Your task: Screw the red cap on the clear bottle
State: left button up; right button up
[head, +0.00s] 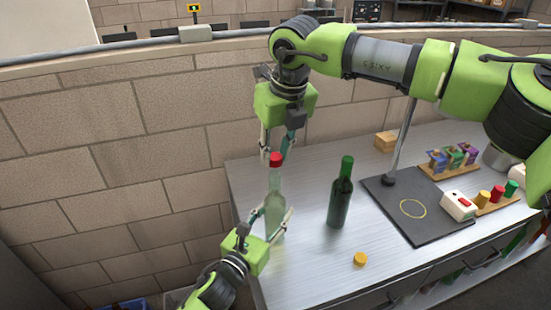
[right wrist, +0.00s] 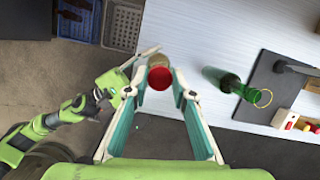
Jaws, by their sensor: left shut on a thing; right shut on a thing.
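The clear bottle (head: 275,190) stands upright near the left edge of the metal table. My left gripper (head: 270,214) is shut around its body from the left; in the right wrist view, that gripper is left of the bottle. The red cap (head: 276,160) is at the top of the bottle's neck, in line with it. My right gripper (head: 277,150) points down from above and is shut on the cap. In the right wrist view the cap (right wrist: 160,78) sits between the fingertips and hides most of the bottle. I cannot tell whether the cap is threaded on or only resting there.
A green bottle (head: 341,195) with a green cap stands to the right. A yellow cap (head: 360,259) lies near the front edge. Further right are a dark mat (head: 385,190) with a pole, a white box with a red button (head: 459,205), and a rack (head: 452,170) of small items.

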aim_at(273, 173)
jog(key=shift+f, duration=0.6)
jog(key=shift+f, duration=0.15)
jog(key=shift+f, duration=0.75)
jog(key=shift+f, duration=0.6)
jog(key=shift+o, duration=0.2)
jog(key=m+h, duration=0.1)
jog(key=m, duration=0.4)
jog(key=shift+a, duration=0.2)
jog(key=m+h, duration=0.1)
jog(key=m, duration=0.2)
jog(key=m+h, duration=0.1)
jog(key=m, duration=0.2)
jog(key=shift+a+m, duration=0.1)
jog(key=shift+m, duration=0.3)
jog(key=m, duration=0.3)
jog(key=m+g+h, duration=0.1)
jog(key=m, duration=0.3)
jog(key=shift+w+a+g, duration=0.1)
jog(key=shift+w+g, duration=0.1)
jog(key=shift+g, duration=0.1)
jog(key=m+g, duration=0.1)
jog(key=m, duration=0.3)
jog(key=shift+h, duration=0.3)
